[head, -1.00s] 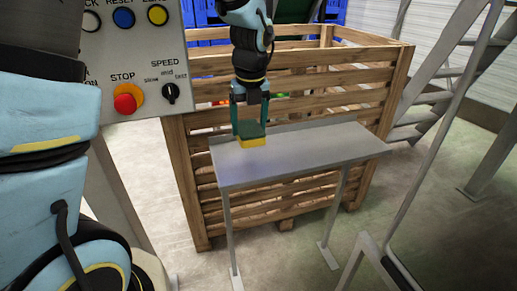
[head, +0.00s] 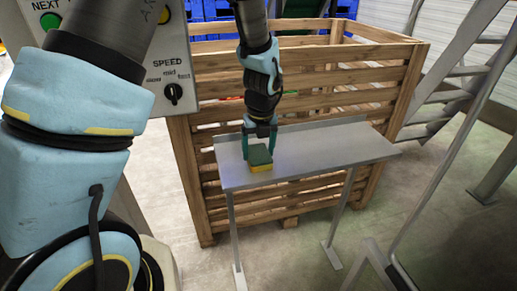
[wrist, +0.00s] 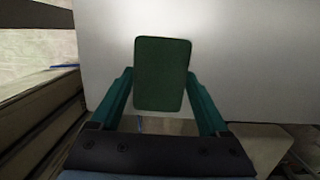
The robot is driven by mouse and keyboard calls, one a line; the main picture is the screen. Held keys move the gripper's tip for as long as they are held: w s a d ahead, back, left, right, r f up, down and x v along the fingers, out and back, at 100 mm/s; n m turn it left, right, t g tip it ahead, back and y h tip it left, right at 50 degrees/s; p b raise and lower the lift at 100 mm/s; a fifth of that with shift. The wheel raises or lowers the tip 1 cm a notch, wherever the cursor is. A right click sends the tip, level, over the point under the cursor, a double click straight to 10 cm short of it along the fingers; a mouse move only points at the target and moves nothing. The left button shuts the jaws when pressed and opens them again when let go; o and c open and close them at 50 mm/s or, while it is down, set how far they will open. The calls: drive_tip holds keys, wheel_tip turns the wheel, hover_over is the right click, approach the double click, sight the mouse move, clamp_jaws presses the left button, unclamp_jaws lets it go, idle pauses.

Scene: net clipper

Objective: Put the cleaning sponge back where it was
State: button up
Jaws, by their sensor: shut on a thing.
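The cleaning sponge (head: 260,160) has a dark green top and a yellow lower layer. In the head view it is at the left part of the grey metal shelf (head: 320,150), at or just above its surface; I cannot tell if it touches. My gripper (head: 260,142) comes down from above with its teal fingers on either side of the sponge, shut on it. In the wrist view the sponge's green face (wrist: 163,75) shows between the fingertips of my gripper (wrist: 162,88), over the pale shelf surface (wrist: 240,60).
A slatted wooden crate (head: 395,95) stands right behind the shelf, with some coloured items inside. A control panel (head: 172,60) with buttons and a speed knob is at upper left. Metal frame bars (head: 440,170) stand at the right. The shelf's right part is bare.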

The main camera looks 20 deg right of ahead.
sight(260, 157)
drive_tip(key=shift+f, duration=0.1)
drive_tip(key=o, duration=1.3)
drive_tip(key=r, duration=0.4)
drive_tip(key=s+r, duration=0.1)
drive_tip(key=r, duration=0.3)
drive_tip(key=r+b, duration=0.1)
drive_tip(key=r, duration=0.3)
drive_tip(key=shift+s+a+r, duration=0.1)
drive_tip(key=shift+s+a, duration=0.05)
drive_tip(key=shift+s, duration=0.25)
